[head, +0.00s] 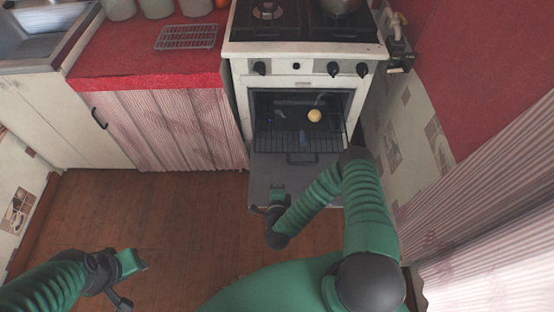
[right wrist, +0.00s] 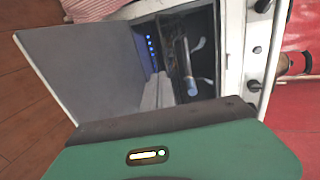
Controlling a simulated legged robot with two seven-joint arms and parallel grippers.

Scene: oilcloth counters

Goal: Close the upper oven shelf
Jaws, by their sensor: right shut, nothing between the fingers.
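The white oven (head: 237,80) stands at the back with its door (head: 262,175) folded down open; the door also shows in the right wrist view (right wrist: 85,70). A dark wire shelf (head: 287,153) sticks out of the oven cavity above the door. I cannot make out a second shelf. My right gripper (head: 278,190) is shut and empty, over the outer part of the door and in front of the shelf, apart from it as far as I can tell. My left gripper (head: 138,262) is low at the left, over the floor, far from the oven; its jaw state is unclear.
A yellow round thing (head: 314,115) shows inside the oven. A red-topped counter (head: 130,65) with a pink curtain front (head: 170,130) adjoins the oven on the left. A tiled wall (head: 400,130) is close on the right. The wooden floor (head: 150,205) is clear.

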